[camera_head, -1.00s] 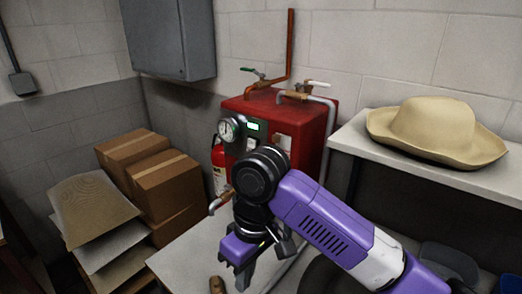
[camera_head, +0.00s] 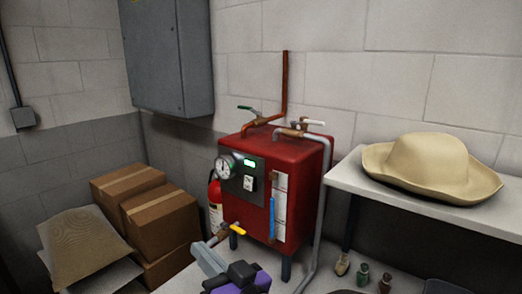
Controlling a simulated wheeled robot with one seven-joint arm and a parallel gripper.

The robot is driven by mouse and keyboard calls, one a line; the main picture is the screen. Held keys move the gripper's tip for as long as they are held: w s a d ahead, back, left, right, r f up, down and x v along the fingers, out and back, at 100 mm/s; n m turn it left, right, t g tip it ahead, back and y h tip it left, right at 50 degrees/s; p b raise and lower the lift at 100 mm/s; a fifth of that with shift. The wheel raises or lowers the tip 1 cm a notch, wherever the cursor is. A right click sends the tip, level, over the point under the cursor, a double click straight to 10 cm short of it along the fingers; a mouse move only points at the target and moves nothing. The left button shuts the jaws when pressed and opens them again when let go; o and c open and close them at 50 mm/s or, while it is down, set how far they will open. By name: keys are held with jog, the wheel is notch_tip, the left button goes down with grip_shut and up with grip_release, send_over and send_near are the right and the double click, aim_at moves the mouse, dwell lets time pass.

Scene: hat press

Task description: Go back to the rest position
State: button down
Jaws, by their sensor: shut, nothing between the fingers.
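My gripper (camera_head: 205,254) shows at the bottom edge of the head view, left of the middle. Its grey fingers point up and to the left, in front of the red boiler, and it looks shut and empty. Its purple and black body is partly cut off by the lower frame edge. The rest of my arm is out of view.
A red boiler (camera_head: 290,165) with a gauge, pipes and valves stands against the wall. A straw hat (camera_head: 428,165) rests on the white shelf (camera_head: 350,178) at right. Small bottles (camera_head: 363,274) stand below it. Cardboard boxes (camera_head: 160,220) and a fire extinguisher (camera_head: 215,200) are at left.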

jog(key=s+d+f+m+t+h, duration=0.3)
jog(key=s+d+f+m+h, duration=0.15)
jog(key=s+d, duration=0.5)
jog(key=s+d+f+m+t+h, duration=0.35)
jog(key=s+d+h, duration=0.25)
jog(key=d, duration=0.6)
jog(key=s+d+f+n+g+h, duration=0.1)
jog(key=s+d+f, duration=0.3)
jog(key=s, duration=0.7)
jog(key=s+d+f+n+g+h, duration=0.1)
jog(key=s+d+f+g, duration=0.3)
jog(key=s, duration=0.8)
jog(key=shift+s+d+f+n, duration=0.25)
jog(key=shift+d+f+n, duration=0.05)
jog(key=shift+d+n, duration=0.35)
